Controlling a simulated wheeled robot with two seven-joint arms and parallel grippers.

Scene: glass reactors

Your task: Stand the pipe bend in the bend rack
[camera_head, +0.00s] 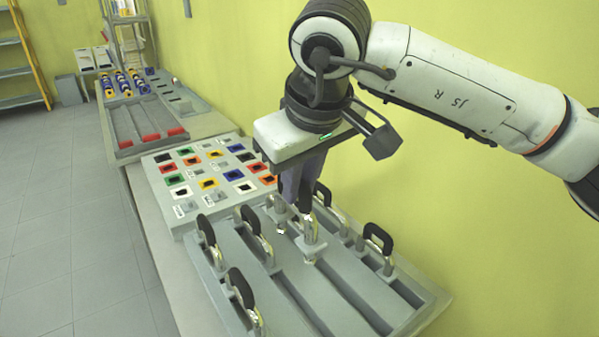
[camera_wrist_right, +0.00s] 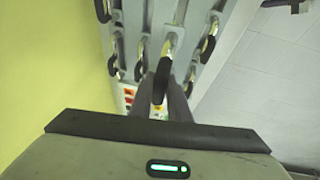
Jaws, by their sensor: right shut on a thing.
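My right gripper (camera_head: 304,203) points down over the grey bend rack (camera_head: 350,265). It is shut on a pipe bend (camera_head: 312,240), whose shiny metal part shows below the fingers. In the right wrist view, my right gripper (camera_wrist_right: 165,103) has the black curved part of the held pipe bend (camera_wrist_right: 163,82) at its fingertips, with the metal part beyond it over the rack (camera_wrist_right: 140,15). Whether the bend touches the rack cannot be told. My left gripper is out of view.
Several other black-and-metal bends stand around the rack, including a front one (camera_head: 241,288), a left one (camera_head: 208,238) and a right one (camera_head: 378,238). A board of coloured squares (camera_head: 160,170) lies behind the rack. A yellow-green wall (camera_head: 470,230) runs along the right.

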